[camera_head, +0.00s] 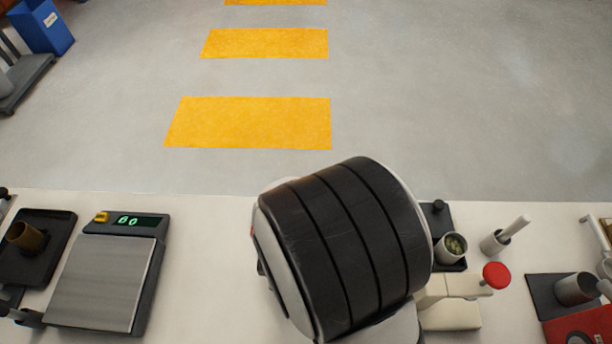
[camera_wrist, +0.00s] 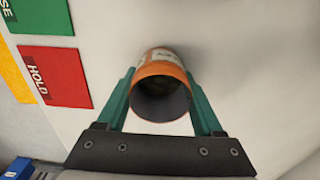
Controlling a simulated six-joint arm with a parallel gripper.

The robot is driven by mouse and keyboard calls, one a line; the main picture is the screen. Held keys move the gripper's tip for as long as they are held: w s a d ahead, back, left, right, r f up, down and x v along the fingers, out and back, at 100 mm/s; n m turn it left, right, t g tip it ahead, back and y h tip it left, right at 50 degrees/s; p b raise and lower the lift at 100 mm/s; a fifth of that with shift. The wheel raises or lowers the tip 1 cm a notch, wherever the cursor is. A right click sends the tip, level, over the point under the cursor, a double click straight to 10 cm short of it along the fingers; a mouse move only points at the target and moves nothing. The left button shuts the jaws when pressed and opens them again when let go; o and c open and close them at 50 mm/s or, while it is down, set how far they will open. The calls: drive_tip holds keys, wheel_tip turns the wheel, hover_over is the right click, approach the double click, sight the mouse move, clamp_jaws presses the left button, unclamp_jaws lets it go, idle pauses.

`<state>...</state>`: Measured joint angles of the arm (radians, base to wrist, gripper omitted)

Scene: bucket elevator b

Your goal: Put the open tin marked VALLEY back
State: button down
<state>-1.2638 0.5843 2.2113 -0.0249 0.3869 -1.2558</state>
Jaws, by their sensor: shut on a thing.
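In the wrist view an orange tin (camera_wrist: 160,73) with a pale label is between the two green fingers of my gripper (camera_wrist: 162,95). My gripper is shut on it. The tin's open mouth faces the camera, and its inside is dark. The label's lettering is too small to read, so I cannot tell whether it says VALLEY. In the head view a large part of my own arm covers the middle of the bench, and neither my gripper nor the held tin shows there.
A red HOLD patch (camera_wrist: 55,77) and a green patch (camera_wrist: 40,17) lie left of the tin on a pale surface. The bench carries a scale (camera_head: 103,280), a brown cup in a black tray (camera_head: 40,272), a cup with green contents (camera_head: 452,248) and a red-knobbed device (camera_head: 450,315).

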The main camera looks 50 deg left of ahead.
drive_tip(key=shift+f, duration=0.15)
drive_tip(key=shift+c, duration=0.2)
unclamp_jaws()
wheel_tip(320, 180, up, 12)
drive_tip(key=r, duration=0.1)
drive_tip(key=w+d+r+m, duration=0.4)
drive_tip(key=w+d+m, duration=0.3)
drive_tip(key=d+m, duration=0.3)
drive_tip(key=s+d+r+m, duration=0.1)
drive_tip(key=d+m, duration=0.7)
drive_tip(key=m, duration=0.3)
drive_tip(key=s+d+r+m+y, duration=0.1)
drive_tip(key=s+d+r+m, duration=0.1)
drive_tip(key=d+m, duration=0.7)
drive_tip(key=m, duration=0.2)
drive_tip(key=shift+s+r+m+y, duration=0.15)
drive_tip(key=shift+r+m+y, duration=0.15)
